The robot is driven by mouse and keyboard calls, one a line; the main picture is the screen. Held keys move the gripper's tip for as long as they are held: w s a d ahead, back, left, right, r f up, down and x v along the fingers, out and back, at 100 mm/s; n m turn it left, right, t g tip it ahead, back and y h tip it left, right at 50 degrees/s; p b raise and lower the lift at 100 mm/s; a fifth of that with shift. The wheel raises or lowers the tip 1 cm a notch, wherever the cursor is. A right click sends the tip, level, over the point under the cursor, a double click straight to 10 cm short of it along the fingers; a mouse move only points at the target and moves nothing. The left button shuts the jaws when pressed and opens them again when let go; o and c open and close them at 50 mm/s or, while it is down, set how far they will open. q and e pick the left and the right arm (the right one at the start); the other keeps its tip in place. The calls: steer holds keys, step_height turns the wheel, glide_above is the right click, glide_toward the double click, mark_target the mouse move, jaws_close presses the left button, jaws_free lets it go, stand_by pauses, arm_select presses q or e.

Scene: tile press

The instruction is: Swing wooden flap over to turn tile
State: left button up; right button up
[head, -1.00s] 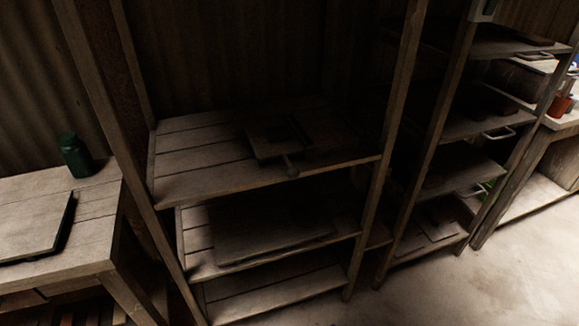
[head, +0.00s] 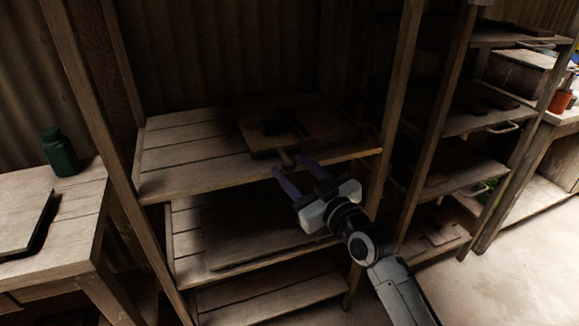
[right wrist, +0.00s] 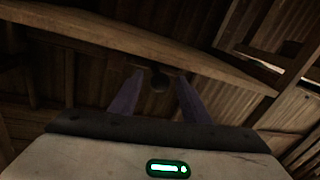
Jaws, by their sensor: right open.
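The wooden flap (head: 260,141) lies on the upper shelf of the rack, with a dark square opening in it. A short handle with a round knob (head: 284,157) sticks out from its front, near the shelf edge. The knob also shows in the right wrist view (right wrist: 158,81), between the finger tips but beyond them. My right gripper (head: 296,177) is open and empty, just below and in front of the knob. In the dim light I cannot make out a tile. My left gripper is not in view.
The upper shelf (head: 185,160) is bare left of the flap. Rack posts (head: 392,130) stand on both sides. A lower shelf holds a flat board (head: 240,236). A green bottle (head: 60,153) stands on the left table. More shelves stand at the right.

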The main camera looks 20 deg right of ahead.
steer(key=shift+x, duration=0.95)
steer(key=shift+c, duration=0.5)
jaws_close()
